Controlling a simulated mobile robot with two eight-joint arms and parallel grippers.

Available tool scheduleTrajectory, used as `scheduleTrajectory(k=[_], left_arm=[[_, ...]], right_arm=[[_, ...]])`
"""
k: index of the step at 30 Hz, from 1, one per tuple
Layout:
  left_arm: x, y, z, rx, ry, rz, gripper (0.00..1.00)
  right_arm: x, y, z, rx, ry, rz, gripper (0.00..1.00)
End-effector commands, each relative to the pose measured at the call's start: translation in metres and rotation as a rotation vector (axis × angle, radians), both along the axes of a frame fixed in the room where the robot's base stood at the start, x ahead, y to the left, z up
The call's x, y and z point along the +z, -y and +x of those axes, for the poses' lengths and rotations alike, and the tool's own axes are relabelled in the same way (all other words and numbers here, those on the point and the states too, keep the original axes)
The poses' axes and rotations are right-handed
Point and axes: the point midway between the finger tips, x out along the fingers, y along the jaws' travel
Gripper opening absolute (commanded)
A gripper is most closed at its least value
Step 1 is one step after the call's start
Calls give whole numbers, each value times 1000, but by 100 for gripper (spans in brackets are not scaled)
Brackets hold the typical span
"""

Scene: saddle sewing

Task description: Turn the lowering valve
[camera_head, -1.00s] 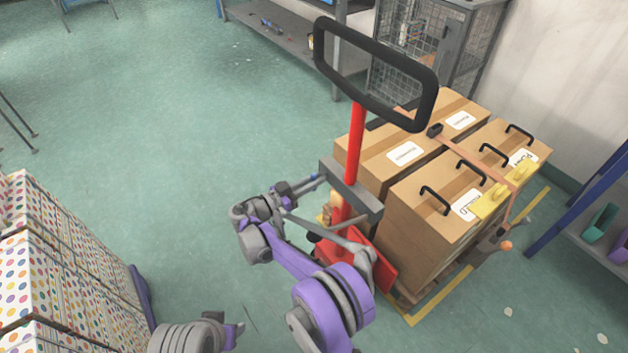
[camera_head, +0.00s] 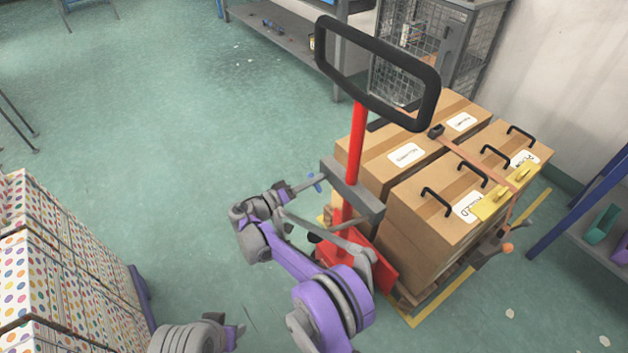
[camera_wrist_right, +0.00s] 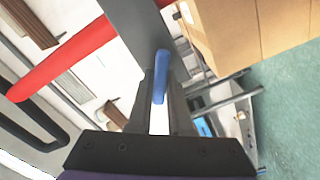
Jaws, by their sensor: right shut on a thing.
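The red pallet jack mast (camera_head: 355,145) carries a grey block (camera_head: 350,188) below its black loop handle (camera_head: 376,72). A small blue lever (camera_head: 319,182), which I take for the lowering valve, sticks out at the left side of this block. My right gripper (camera_head: 312,184) is at the lever, left of the mast. In the right wrist view the blue lever (camera_wrist_right: 160,76) stands between the two fingers of my right gripper (camera_wrist_right: 160,100), which is shut on it.
Brown cartons (camera_head: 430,150) sit strapped on a pallet behind the mast. Dotted boxes (camera_head: 50,260) are stacked at the left. A wire cage (camera_head: 440,45) and a shelf (camera_head: 290,50) stand at the back.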

Motion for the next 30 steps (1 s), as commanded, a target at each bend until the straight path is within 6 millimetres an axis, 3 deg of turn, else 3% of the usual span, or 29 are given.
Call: scheduleTrajectory(k=[15,30], left_arm=[[-4,0,1,0,-1,0,50],[-5,0,1,0,-1,0,50]], right_arm=[[-3,-1,0,0,-277,-199,0],[-4,-1,0,-1,-330,-236,0]])
